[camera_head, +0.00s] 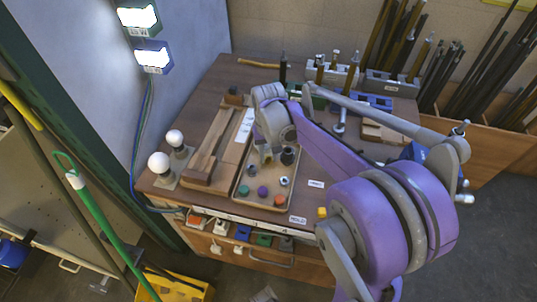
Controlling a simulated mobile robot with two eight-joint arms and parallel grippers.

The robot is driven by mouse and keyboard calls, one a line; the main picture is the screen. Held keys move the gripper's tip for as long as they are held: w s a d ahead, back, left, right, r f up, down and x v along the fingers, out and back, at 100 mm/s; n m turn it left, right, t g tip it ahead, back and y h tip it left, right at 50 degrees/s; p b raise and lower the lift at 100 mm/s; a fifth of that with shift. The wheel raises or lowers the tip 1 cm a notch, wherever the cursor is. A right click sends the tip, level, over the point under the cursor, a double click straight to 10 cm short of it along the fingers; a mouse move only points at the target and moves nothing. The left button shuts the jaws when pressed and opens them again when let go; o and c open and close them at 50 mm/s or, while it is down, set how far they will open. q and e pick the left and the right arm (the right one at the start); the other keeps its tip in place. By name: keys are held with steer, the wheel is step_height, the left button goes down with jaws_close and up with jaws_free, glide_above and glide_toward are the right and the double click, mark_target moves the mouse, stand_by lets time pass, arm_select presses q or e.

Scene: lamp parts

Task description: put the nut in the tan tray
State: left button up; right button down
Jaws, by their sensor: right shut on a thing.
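The tan tray (262,207) sits near the front of the wooden workbench and holds several small round parts, including teal, purple and orange ones. My right arm reaches in from the right. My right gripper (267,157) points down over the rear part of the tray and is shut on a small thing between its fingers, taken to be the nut. The nut is too small and too covered by the fingers to make out clearly. I cannot tell whether it touches the tray floor. My left gripper is not in view.
A dark cylinder (288,156) stands at the tray's rear right. A wooden board (208,150) lies left of the tray. Two white bulbs (159,162) stand at the bench's left edge. Racks of rods (392,84) stand at the back.

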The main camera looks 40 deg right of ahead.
steer(key=shift+f, duration=0.2)
steer(key=c, duration=0.5)
jaws_free()
step_height(320, 180, up, 11)
steer(key=shift+f+p, duration=0.1)
steer(key=shift+p, duration=0.55)
steer(key=s+a+n+t+p, duration=0.1)
steer(key=s+a+n+p, duration=0.1)
steer(key=s+a, duration=0.2)
steer(key=s+a+f+n+t+p, duration=0.1)
steer(key=s+a+n+t+p, duration=0.1)
steer(key=s+a, duration=0.3)
steer(key=s+a+n+t+p, duration=0.1)
steer(key=s+a+t+p, duration=0.1)
steer(key=s+a+p, duration=0.1)
steer(key=shift+s+a+f+n, duration=0.2)
steer(key=shift+s+a, duration=0.25)
steer(key=shift+a, duration=0.15)
steer(key=shift+s+a+f+n, duration=0.2)
steer(key=shift+s+a, duration=0.2)
steer(key=shift+a, duration=0.2)
